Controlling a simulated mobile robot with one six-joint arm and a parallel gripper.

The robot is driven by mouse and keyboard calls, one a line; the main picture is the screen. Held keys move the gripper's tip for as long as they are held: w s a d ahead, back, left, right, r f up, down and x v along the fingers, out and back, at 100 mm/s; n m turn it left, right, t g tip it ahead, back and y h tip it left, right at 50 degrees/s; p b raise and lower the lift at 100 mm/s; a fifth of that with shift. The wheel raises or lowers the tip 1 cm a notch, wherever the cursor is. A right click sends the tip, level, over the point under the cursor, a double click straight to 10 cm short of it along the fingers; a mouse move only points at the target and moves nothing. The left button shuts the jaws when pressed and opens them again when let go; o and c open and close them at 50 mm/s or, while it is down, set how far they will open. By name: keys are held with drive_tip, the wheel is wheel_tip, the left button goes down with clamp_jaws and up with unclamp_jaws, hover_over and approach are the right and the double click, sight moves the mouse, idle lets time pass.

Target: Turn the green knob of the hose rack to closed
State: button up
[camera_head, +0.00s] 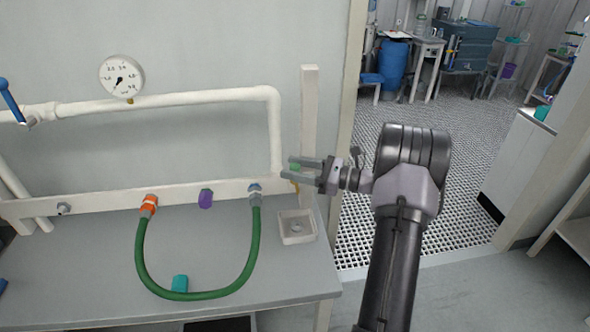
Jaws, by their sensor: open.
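The hose rack (105,202) is a pale bar along the wall above a grey bench. The green knob (295,167) shows as a small green patch at the rack's right end, mostly hidden by my gripper. My gripper (287,168) points left with its two fingers apart, one above and one below the green patch. I cannot tell whether the fingers touch the knob or how far it is turned. A bit of brass-coloured fitting shows just below the fingers.
A green hose (187,295) hangs in a loop between an orange fitting (149,204) and a grey-blue fitting (255,194). A purple knob (205,198) sits between them. A pressure gauge (122,78), small tray (297,238) and teal object (180,283) are nearby. A post (309,110) stands beside my gripper.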

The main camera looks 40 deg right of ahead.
clamp_jaws()
